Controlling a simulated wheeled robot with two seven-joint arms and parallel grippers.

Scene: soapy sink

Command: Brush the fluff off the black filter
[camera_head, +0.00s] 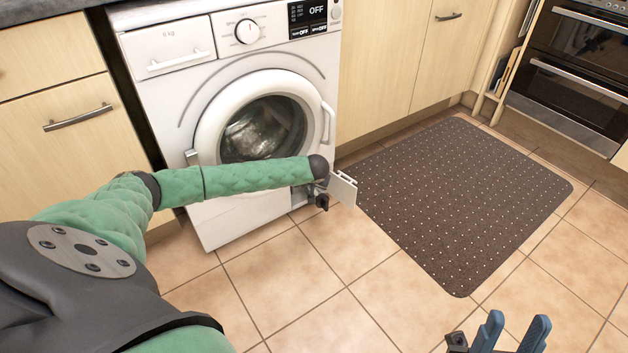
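The black filter cannot be made out for certain. A small dark part (322,202) shows below the end of my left arm, and I cannot tell whether it is the filter or part of my gripper. A small white panel (344,188) stands out at the lower right of the washing machine (232,195), just past the arm's end. My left gripper is mostly hidden there, so its fingers cannot be read. My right gripper (513,333) is at the bottom edge, with two blue fingers apart and nothing visible between them. No brush or fluff is visible.
A dark dotted mat (460,190) lies on the tiled floor (285,275) right of the machine. Wooden cupboards (385,60) stand on both sides. The machine's round door (265,125) looks shut. An oven (570,80) is at the far right. The floor in front is clear.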

